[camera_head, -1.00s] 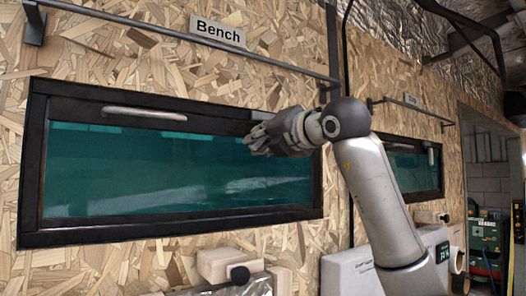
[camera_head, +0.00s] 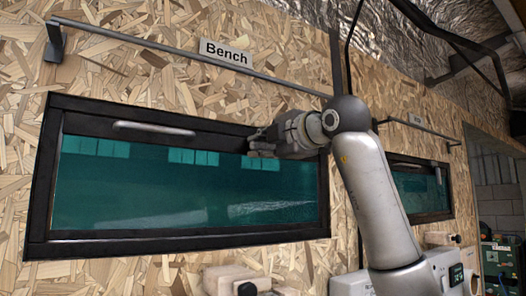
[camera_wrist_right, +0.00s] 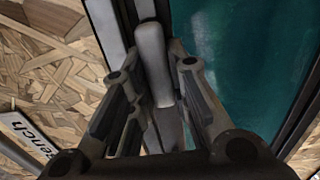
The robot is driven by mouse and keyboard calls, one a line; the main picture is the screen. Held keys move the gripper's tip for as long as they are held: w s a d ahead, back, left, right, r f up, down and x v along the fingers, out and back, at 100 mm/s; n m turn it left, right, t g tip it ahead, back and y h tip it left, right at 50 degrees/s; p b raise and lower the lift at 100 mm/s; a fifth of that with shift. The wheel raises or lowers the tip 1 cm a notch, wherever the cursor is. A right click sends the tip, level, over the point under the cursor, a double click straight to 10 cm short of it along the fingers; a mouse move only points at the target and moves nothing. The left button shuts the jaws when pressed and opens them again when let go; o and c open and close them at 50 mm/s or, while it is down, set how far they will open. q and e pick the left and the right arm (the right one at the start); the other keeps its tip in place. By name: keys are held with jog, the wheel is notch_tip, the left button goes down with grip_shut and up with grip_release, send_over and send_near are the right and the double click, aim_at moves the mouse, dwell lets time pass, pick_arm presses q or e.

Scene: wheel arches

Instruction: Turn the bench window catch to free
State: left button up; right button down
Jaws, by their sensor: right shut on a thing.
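The bench window (camera_head: 190,190) has a dark frame and teal glass, under the "Bench" sign (camera_head: 226,53). Its catch (camera_wrist_right: 152,60), a grey rounded lever, shows in the right wrist view beside the dark frame edge. My right gripper (camera_wrist_right: 156,78) has one finger on each side of the lever and is shut on it. In the head view, my right gripper (camera_head: 261,145) is at the upper right of the window frame and hides the catch, so its angle is hard to tell there. My left gripper is not in view.
A grey bar handle (camera_head: 153,130) is on the window's upper left. A metal rail (camera_head: 130,38) runs above. A second, smaller window (camera_head: 420,188) is to the right. Wooden blocks with a black knob (camera_head: 240,280) stick out below the bench window.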

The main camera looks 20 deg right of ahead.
jog(key=shift+d+r+m, duration=0.1)
jog(key=shift+r+m, duration=0.05)
jog(key=shift+m, duration=0.15)
jog(key=c, duration=1.4)
grip_release()
jog(key=shift+s+d, duration=0.1)
jog(key=shift+o, duration=0.2)
jog(key=s+d, duration=0.1)
jog(key=s, duration=1.1)
jog(key=shift+d, duration=0.35)
